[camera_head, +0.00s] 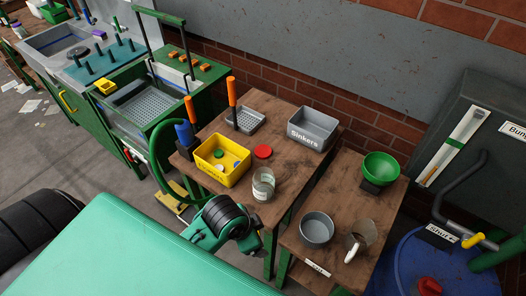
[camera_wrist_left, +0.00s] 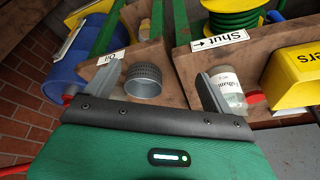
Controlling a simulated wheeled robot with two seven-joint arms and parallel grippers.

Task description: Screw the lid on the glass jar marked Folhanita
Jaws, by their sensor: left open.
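The glass jar (camera_head: 263,186) stands open and upright on the wooden table, with a pale label. It also shows in the left wrist view (camera_wrist_left: 229,88), partly covered by one finger. A red lid (camera_head: 263,152) lies flat on the table just behind the jar, apart from it. My left gripper (camera_head: 228,217) appears in front of the table, left of and nearer than the jar; its fingers are hidden there. In the left wrist view the gripper (camera_wrist_left: 157,88) has its fingers spread wide, with nothing held between them. My right gripper is not in view.
A yellow bin (camera_head: 211,178) with small caps stands left of the jar. A grey Sinkers bin (camera_head: 314,136) is behind. Bare wood lies right of the jar.

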